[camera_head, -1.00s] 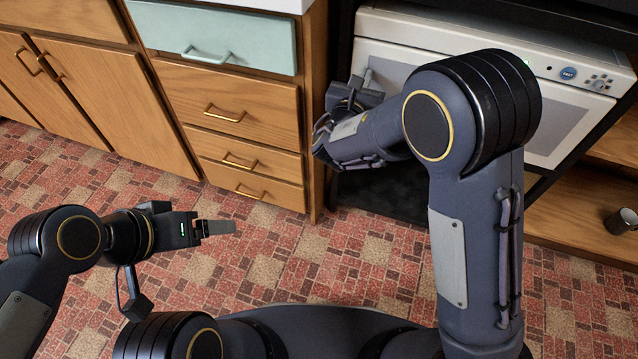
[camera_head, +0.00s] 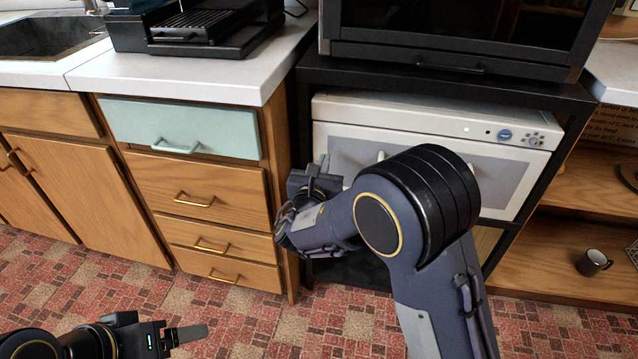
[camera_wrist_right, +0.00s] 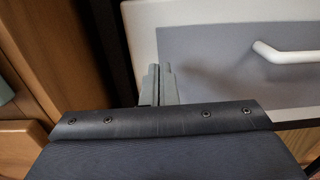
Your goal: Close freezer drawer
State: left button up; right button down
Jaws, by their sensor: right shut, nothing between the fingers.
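The white freezer drawer front (camera_head: 500,200) has a grey panel, with a lit control strip above it. It sits in a black frame right of the wooden cabinets. In the right wrist view its white front (camera_wrist_right: 143,35) and pale bar handle (camera_wrist_right: 290,55) show. My right gripper (camera_head: 324,166) is at the front's left edge. Its fingers (camera_wrist_right: 159,72) are together and empty, left of the handle; whether they touch the front I cannot tell. My right forearm hides part of the front. My left gripper (camera_head: 188,334) is low at left, away from the freezer, seen side-on.
A mint-green drawer (camera_head: 180,128) and wooden drawers (camera_head: 200,188) stand left of the freezer. A dark oven-like appliance (camera_head: 450,40) is above it. A dark mug (camera_head: 592,263) is on the wooden shelf at right. The tiled floor (camera_head: 250,310) in front is clear.

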jog(key=p+v, duration=0.2)
jog(key=v, duration=0.9)
jog(key=s+d+f+m+g+h, duration=0.1)
jog(key=s+d+m+g, duration=0.3)
jog(key=d, duration=0.4)
jog(key=s+d+m+g+h, duration=0.1)
jog(key=s+d+m+g, duration=0.25)
jog(key=d+m, duration=0.3)
jog(key=s+d+f+m+g+h, duration=0.1)
jog(key=s+d+m+g, duration=0.1)
jog(key=d+m+g, duration=0.45)
jog(key=s+d+m+y, duration=0.1)
jog(key=s+m+y, duration=0.7)
jog(key=s+m, duration=0.55)
pick_arm(q)
notch_tip(320, 180, up, 30)
jog(key=p, duration=2.8)
jog(key=shift+s+r, duration=0.15)
jog(key=shift+s, duration=0.15)
pick_arm(e)
jog(key=s+a+r+m+t+y, duration=0.1)
jog(key=s+r+m+y, duration=0.1)
jog(key=r, duration=1.3)
jog(key=s+a+r+m+t+y, duration=0.1)
jog(key=s+a+r+m, duration=0.1)
jog(key=r, duration=1.4)
jog(key=shift+a+y, duration=0.25)
jog(key=shift+y, duration=0.15)
